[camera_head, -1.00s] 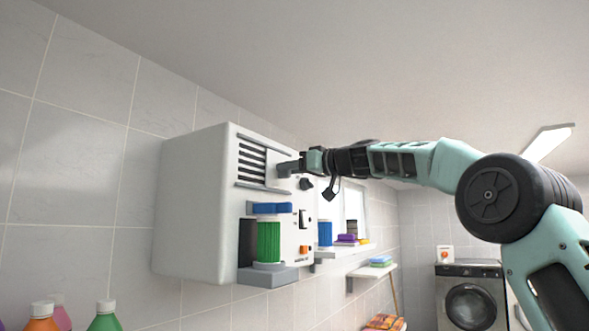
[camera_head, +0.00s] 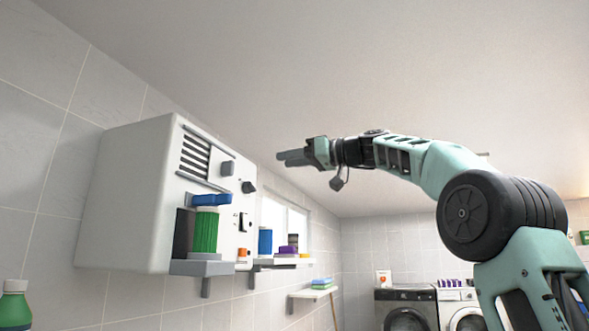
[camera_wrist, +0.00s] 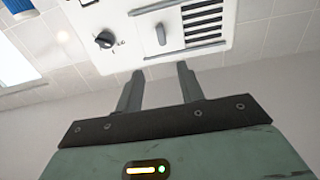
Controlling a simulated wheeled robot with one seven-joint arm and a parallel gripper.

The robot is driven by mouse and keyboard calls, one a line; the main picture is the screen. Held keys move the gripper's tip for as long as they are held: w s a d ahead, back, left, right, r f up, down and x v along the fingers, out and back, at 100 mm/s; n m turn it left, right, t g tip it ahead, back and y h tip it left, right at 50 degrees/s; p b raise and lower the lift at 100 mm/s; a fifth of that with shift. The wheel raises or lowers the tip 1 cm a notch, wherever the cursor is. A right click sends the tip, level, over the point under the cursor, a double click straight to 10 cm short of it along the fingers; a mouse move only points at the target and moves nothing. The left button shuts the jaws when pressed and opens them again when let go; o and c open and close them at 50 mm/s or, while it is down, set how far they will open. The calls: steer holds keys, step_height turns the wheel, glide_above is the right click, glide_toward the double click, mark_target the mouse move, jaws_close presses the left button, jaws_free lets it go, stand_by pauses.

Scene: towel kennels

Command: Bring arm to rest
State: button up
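My gripper (camera_head: 281,158) is in free air to the right of the white wall unit in the head view, clear of its front. In the wrist view the two fingers of my gripper (camera_wrist: 157,82) stand apart with nothing between them. The white wall unit (camera_head: 125,195) has a vent (camera_head: 195,155), a grey handle (camera_head: 227,169) and a dark knob (camera_head: 249,187). The knob (camera_wrist: 105,40) and handle (camera_wrist: 160,34) also show in the wrist view, beyond the fingertips. My arm stretches left from the right side of the head view, raised near the ceiling.
A green cylinder (camera_head: 204,231) stands on the unit's small grey ledge (camera_head: 202,267) under a blue piece (camera_head: 211,200). Wall shelves (camera_head: 283,263) hold a blue container (camera_head: 265,242) and other items. Washing machines (camera_head: 406,309) stand at the back. The air around my arm is clear.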

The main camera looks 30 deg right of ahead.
steer(key=shift+s+d, duration=0.25)
steer(key=shift+s, duration=0.05)
stand_by(0.4)
